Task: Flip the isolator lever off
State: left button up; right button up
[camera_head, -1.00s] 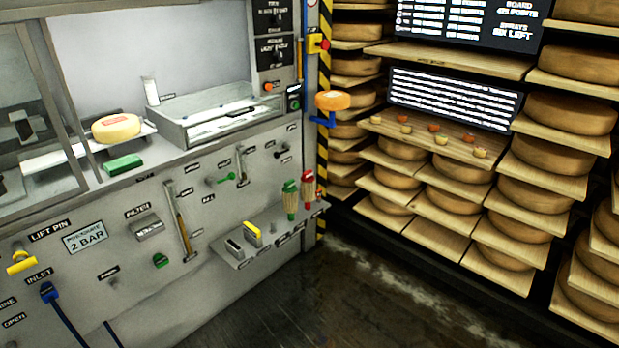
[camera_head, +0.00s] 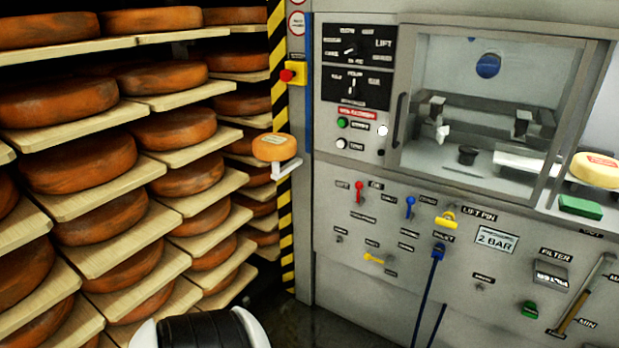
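The grey machine panel (camera_head: 345,240) carries several small levers and knobs, and their labels are mostly too small to read. A red lever (camera_head: 359,192) stands upright below the control box. A blue lever (camera_head: 410,207) stands to its right. A yellow lever (camera_head: 373,258) lies near level lower on the panel. I cannot tell which of these is the isolator lever. Neither of my grippers is in view; only a black and white part of my own arm shows at the bottom edge.
Shelves of cheese wheels (camera_head: 80,160) fill the left side. A red stop button (camera_head: 287,75) sits on the striped post. A small cheese (camera_head: 274,148) rests on a bracket by the post. A blue hose (camera_head: 430,285) hangs from the panel. Dark floor shows at the bottom.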

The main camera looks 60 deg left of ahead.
aim_at(360, 200)
jog(key=u, duration=1.7)
